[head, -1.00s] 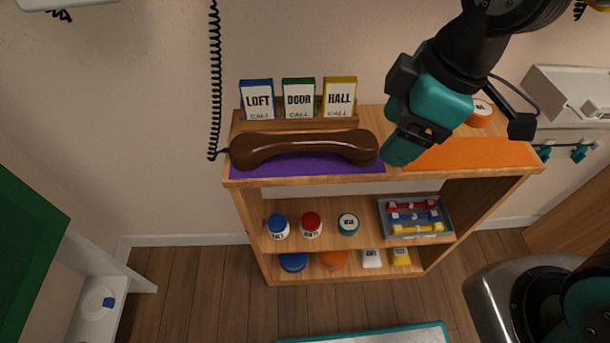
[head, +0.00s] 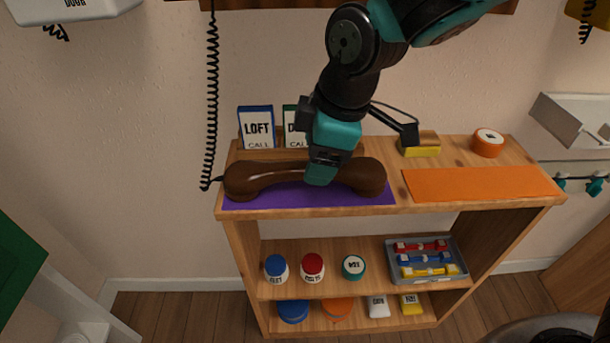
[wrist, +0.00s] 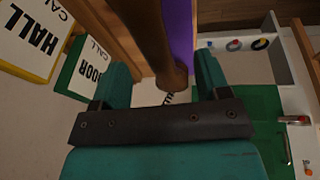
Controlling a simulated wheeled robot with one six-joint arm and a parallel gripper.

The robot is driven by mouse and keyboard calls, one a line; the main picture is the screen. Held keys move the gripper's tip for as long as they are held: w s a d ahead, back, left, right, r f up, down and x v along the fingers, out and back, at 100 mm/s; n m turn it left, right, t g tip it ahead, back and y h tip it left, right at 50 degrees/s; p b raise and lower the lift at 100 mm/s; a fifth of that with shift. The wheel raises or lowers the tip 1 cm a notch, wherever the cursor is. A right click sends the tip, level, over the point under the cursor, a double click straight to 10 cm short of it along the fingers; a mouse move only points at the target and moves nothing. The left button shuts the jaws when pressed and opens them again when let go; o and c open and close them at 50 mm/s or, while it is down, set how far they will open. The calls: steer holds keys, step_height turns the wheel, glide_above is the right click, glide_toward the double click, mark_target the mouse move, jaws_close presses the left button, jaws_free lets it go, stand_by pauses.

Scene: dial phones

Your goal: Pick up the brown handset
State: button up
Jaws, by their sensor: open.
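The brown handset (head: 262,179) lies lengthwise on a purple mat (head: 290,194) on the shelf top, its coiled cord at the left end. My gripper (head: 320,178) is over the handset's middle and hides part of it in the head view. In the wrist view the handset (wrist: 150,45) runs between the two teal fingers of my gripper (wrist: 160,82), which are apart. I cannot tell how deep the handle sits between them.
Behind the handset stand call cards, LOFT (head: 257,128) and DOOR (head: 290,126); the HALL card (wrist: 32,38) shows in the wrist view. To the right are an orange mat (head: 480,184), a yellow block (head: 421,150) and an orange roll (head: 488,143). Lower shelves hold jars and a tray (head: 455,272).

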steer(key=shift+w+a, duration=0.25)
steer(key=shift+a, duration=0.05)
steer(key=b+x, duration=0.1)
steer(key=x, duration=0.4)
steer(key=shift+a, duration=0.1)
jaws_close()
steer(key=shift+r, duration=0.1)
